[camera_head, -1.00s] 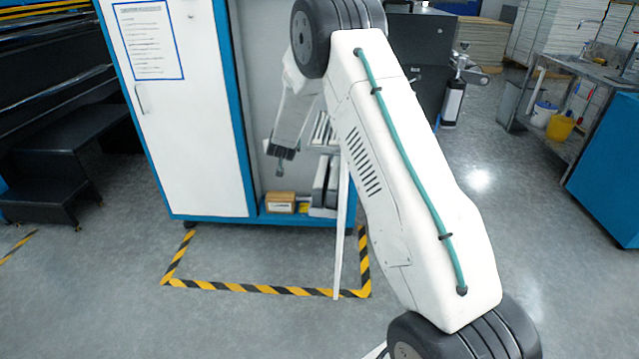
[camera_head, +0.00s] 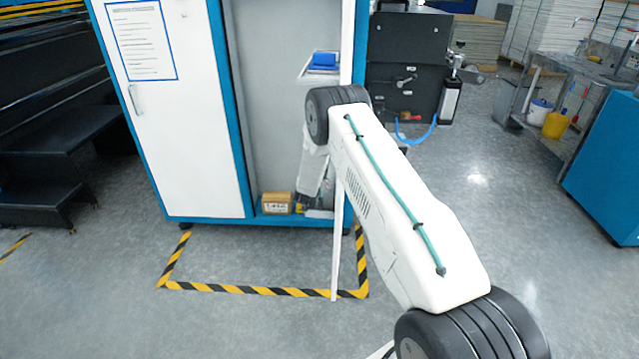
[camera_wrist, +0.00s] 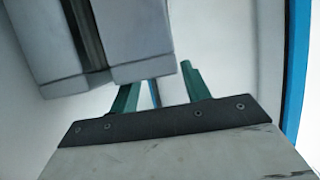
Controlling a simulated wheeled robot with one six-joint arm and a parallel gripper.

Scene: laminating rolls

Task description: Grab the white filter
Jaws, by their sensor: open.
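In the wrist view, two pale grey-white block-like pieces (camera_wrist: 135,40), with a dark strip between them, hang into the upper left of the picture. They may be the white filter, but I cannot tell for certain. My gripper (camera_wrist: 158,85) is open, with green fingers apart and nothing clearly between them. The left finger is partly hidden behind the lower edge of the blocks; I cannot tell whether it touches. In the head view, my arm reaches into the open side of the cabinet (camera_head: 283,110), low near the bottom shelf, and hides much of what stands there.
A small brown box (camera_head: 277,203) sits on the cabinet's bottom shelf, left of my gripper. A blue item (camera_head: 323,60) lies on a higher ledge. The closed white door (camera_head: 185,130) is on the left. Striped tape (camera_head: 250,290) marks the floor in front.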

